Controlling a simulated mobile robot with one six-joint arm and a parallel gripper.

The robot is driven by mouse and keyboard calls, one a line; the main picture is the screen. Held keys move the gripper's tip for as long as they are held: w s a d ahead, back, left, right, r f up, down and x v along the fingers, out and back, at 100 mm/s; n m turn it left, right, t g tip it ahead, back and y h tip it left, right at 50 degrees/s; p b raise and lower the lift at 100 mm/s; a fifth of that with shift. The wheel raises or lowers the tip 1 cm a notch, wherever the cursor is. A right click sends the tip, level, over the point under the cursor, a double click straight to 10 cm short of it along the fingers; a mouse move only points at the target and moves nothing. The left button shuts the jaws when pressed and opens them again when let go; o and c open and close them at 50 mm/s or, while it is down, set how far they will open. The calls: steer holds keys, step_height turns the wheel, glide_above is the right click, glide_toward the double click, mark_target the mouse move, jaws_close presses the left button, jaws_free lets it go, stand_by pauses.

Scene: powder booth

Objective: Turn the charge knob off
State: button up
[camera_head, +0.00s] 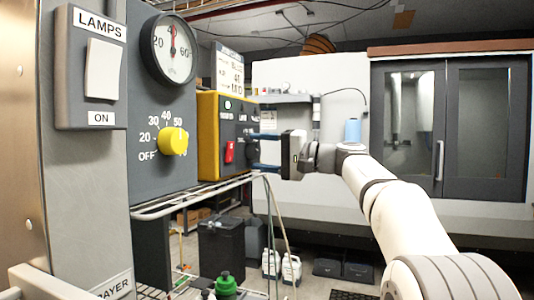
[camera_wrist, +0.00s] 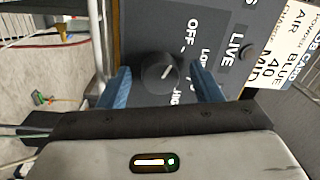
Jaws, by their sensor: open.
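The charge knob (camera_wrist: 154,68) is a round black knob with a white pointer line, on a dark panel lettered OFF, LO and HIGH. Its line points up and right in the wrist view, toward the OFF/LO side; the exact mark is unclear. My gripper (camera_head: 258,150) is open, its two blue fingers apart, one on each side of the knob in the wrist view. I cannot tell whether either finger touches it. In the head view the gripper is at the right of the yellow-sided control box (camera_head: 207,135), and its fingers partly hide the knob.
A red switch (camera_head: 229,152) is left of the fingers on the same box. A yellow knob (camera_head: 173,141) and round gauge (camera_head: 174,48) are on the nearer grey panel, with the LAMPS switch (camera_head: 103,68). A wire shelf (camera_head: 190,196) runs below. Hoses hang under the box.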

steer(key=v, duration=0.7)
steer(key=shift+d+b, duration=0.2)
steer(key=shift+b, duration=0.1)
steer(key=shift+s+a+f, duration=0.1)
steer(key=shift+s+f, duration=0.05)
steer(key=shift+s, duration=0.05)
steer(key=s+f+m+g+h+p, duration=0.1)
steer(key=s+f+h+p, duration=0.2)
steer(key=s+f+h, duration=0.35)
steer(key=s+f+g+h+p, duration=0.1)
steer(key=s+f+h+p, duration=0.25)
steer(key=s+f, duration=0.6)
steer(key=s+d+f+n+g+h+p, duration=0.1)
steer(key=s+d+f+h+p, duration=0.1)
steer(key=s+f, duration=0.5)
steer(key=s+d+f+n+g+h+p, duration=0.1)
steer(key=s+d+f+n+h+p, duration=0.1)
steer(key=s+d+f+h, duration=0.3)
steer(key=s+d+f, duration=0.1)
steer(key=s+f, duration=0.2)
steer(key=f, duration=0.1)
steer(key=shift+f, duration=0.4)
steer(key=shift+d, duration=0.1)
steer(key=shift+c, duration=0.5)
